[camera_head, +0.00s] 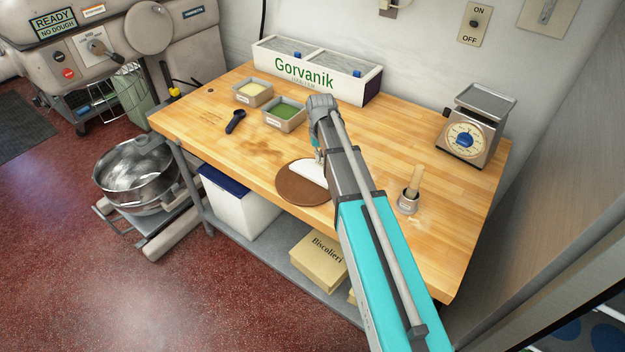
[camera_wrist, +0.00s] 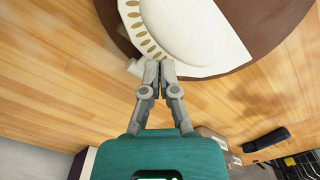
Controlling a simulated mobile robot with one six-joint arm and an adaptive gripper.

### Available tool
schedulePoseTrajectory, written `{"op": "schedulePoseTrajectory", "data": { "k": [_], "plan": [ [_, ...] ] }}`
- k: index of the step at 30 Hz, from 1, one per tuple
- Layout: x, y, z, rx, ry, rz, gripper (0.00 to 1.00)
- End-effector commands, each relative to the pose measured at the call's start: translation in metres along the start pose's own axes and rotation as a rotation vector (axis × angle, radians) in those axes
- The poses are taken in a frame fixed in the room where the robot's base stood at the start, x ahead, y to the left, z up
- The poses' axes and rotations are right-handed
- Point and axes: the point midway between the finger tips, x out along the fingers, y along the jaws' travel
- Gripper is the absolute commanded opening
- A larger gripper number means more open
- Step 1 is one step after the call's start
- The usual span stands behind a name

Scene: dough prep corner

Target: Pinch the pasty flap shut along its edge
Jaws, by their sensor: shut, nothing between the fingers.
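The pasty (camera_wrist: 205,35) is a flat white half-round of dough on a round brown board (camera_wrist: 285,18). A row of golden oval marks runs along part of its curved edge in the wrist view. In the head view, the pasty (camera_head: 311,171) and board (camera_head: 296,190) lie near the table's front edge, partly hidden by my arm. My gripper (camera_wrist: 159,68) is shut and empty, its fingertips together at the pasty's edge near the end of the marked row. I cannot tell whether they touch the dough. The gripper is mostly hidden in the head view.
Two small trays, yellow-filled (camera_head: 253,93) and green-filled (camera_head: 284,114), and a dark-handled tool (camera_head: 235,121) lie left of the board. A small pot with a brush (camera_head: 409,200) and a scale (camera_head: 470,136) stand right. A Gorvanik box (camera_head: 305,72) stands behind.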

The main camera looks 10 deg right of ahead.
Motion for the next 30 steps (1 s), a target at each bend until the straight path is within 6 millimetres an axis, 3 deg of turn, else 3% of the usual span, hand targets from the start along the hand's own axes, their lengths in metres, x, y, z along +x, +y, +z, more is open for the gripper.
{"op": "schedulePoseTrajectory", "data": {
  "k": [16, 30],
  "plan": [
    [0.015, 0.000, 0.000, 0.000, 0.000, 0.000, 0.00],
    [0.014, 0.000, 0.000, 0.000, -0.001, 0.000, 0.00]
  ]
}}
